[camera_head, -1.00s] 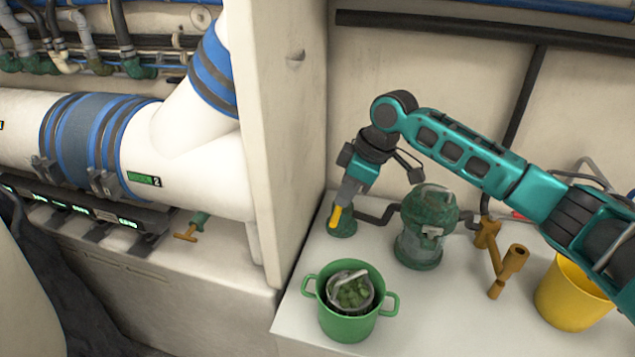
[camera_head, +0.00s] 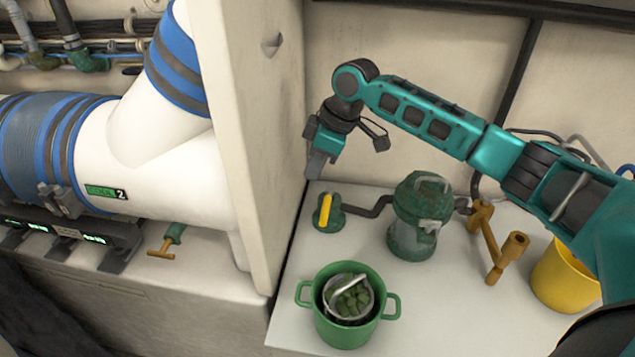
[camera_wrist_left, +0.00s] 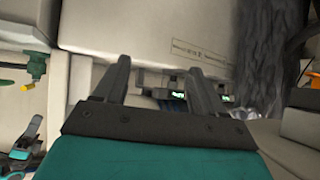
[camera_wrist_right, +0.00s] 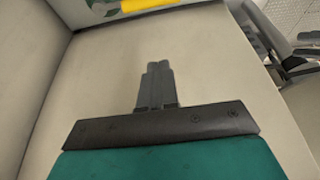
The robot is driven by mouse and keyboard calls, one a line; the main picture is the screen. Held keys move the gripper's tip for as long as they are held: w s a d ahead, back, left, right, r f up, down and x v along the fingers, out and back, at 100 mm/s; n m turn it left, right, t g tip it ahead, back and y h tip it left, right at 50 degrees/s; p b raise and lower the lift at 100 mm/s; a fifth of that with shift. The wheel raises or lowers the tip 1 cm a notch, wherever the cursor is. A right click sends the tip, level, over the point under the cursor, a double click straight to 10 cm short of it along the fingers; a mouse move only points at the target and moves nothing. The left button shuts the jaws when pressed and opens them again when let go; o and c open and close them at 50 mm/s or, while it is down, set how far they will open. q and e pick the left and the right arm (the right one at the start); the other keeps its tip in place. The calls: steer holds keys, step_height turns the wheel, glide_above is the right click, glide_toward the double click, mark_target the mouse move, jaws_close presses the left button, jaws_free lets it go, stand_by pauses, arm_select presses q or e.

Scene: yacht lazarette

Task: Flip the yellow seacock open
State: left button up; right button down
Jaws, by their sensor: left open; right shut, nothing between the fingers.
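The yellow seacock handle (camera_head: 325,209) sits on a green valve body (camera_head: 331,219) at the back left of the white bench. The handle lies crosswise to the dark pipe leaving the valve to the right. My right gripper (camera_head: 317,166) is shut and empty, pointing down above the valve and apart from the handle. In the right wrist view its closed fingers (camera_wrist_right: 156,70) stand over bare bench, and the yellow handle (camera_wrist_right: 148,4) shows at the top edge. My left gripper (camera_wrist_left: 157,72) is open and empty in its wrist view, outside the head view.
A green strainer (camera_head: 418,215) stands right of the valve, with a brown fitting (camera_head: 485,240) beside it. A green pot (camera_head: 347,333) holding a small basket stands in front. A yellow bucket (camera_head: 563,285) is at right. A partition wall (camera_head: 250,140) rises close on the left.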

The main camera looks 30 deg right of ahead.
mark_target(327, 208)
step_height(327, 208, down, 9)
steer(key=shift+s+d+f, duration=0.2)
steer(key=shift+d, duration=0.05)
stand_by(0.5)
